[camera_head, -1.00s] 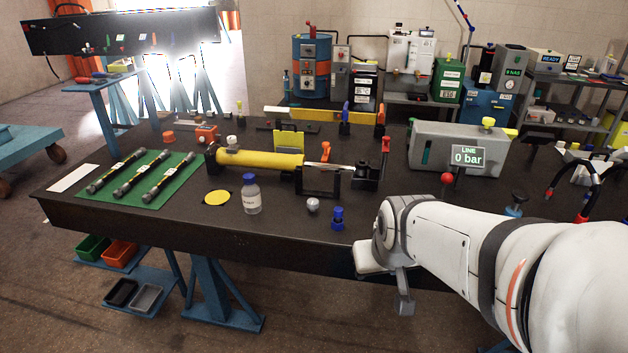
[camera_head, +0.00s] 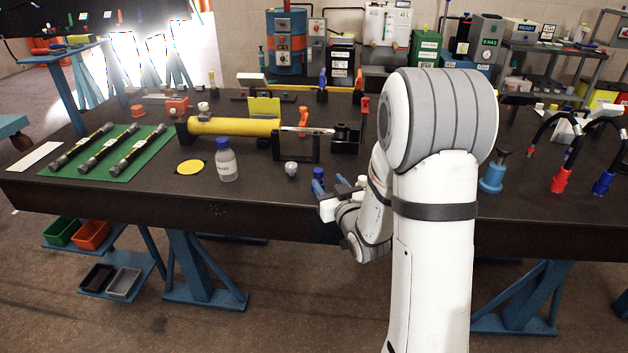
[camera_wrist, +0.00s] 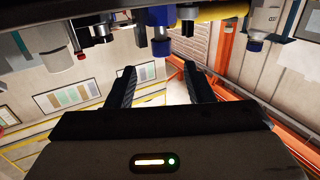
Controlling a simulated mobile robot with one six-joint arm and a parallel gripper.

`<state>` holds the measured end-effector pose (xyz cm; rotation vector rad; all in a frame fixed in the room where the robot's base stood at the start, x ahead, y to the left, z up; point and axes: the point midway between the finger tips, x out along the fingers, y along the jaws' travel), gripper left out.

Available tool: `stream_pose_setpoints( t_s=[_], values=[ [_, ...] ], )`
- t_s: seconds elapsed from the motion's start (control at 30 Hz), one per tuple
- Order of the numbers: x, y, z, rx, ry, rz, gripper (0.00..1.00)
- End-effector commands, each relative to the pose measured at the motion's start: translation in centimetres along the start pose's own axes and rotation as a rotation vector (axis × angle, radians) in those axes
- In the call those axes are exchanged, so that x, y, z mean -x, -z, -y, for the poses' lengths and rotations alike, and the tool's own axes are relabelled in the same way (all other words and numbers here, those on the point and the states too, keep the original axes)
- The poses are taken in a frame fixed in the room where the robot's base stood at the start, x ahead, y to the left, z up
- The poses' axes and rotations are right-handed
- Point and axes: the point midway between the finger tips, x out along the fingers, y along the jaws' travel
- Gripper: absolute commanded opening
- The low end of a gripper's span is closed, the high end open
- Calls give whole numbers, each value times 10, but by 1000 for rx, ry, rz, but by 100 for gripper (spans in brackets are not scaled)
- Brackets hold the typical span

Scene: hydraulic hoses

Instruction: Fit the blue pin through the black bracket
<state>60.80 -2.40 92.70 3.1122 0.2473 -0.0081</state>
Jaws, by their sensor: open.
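The blue pin (camera_head: 318,181) stands upright near the table's front edge, partly hidden by my gripper in the head view. In the wrist view, which looks upside down, the blue pin (camera_wrist: 160,46) lies just beyond the fingertips, roughly in line with the gap between them. My gripper (camera_wrist: 160,72) is open and empty, its two dark fingers apart. In the head view my gripper (camera_head: 330,196) is at the table's front edge, very close to the pin. The black bracket (camera_head: 298,158) stands behind the pin, at the rod end of the yellow cylinder (camera_head: 232,126).
A bottle with a blue cap (camera_head: 226,164) and a small grey knob (camera_head: 291,170) stand left of the pin. A green mat (camera_head: 100,168) holds black hoses. A red-topped black post (camera_head: 363,120) is right of the bracket.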

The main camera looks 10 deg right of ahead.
Motion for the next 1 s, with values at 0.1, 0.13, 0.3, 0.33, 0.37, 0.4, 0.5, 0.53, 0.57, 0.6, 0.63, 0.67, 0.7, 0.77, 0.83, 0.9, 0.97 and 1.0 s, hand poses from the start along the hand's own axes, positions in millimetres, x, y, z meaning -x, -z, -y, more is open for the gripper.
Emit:
stream_pose_setpoints(
  t_s=[0.1,0.13,0.3,0.33,0.37,0.4,0.5,0.53,0.57,0.6,0.63,0.67,0.7,0.77,0.83,0.9,0.97,1.0],
  values=[
    [-12,1,1,-1,4,-9,47],
    [-16,1,1,-1,4,-9,47],
    [-36,1,1,-2,4,-7,47],
    [-40,1,1,-2,4,-8,47],
    [-45,1,2,-2,4,-7,47],
    [-52,0,2,-2,4,-7,47],
    [-66,0,2,-1,3,-7,47],
    [-68,0,2,-1,3,-7,47],
    [-71,0,2,-1,2,-7,47],
    [-74,0,1,-1,2,-6,47],
    [-74,0,1,-1,1,-6,47],
    [-75,-1,1,-1,1,-6,47],
    [-76,-1,1,-1,1,-6,47],
    [-75,-1,1,-1,1,-6,47],
    [-75,-1,1,-1,0,-6,47],
    [-75,-1,1,-1,0,-6,43],
    [-75,-1,1,-1,0,-6,38],
    [-75,-1,1,-1,0,-6,35]
  ],
)
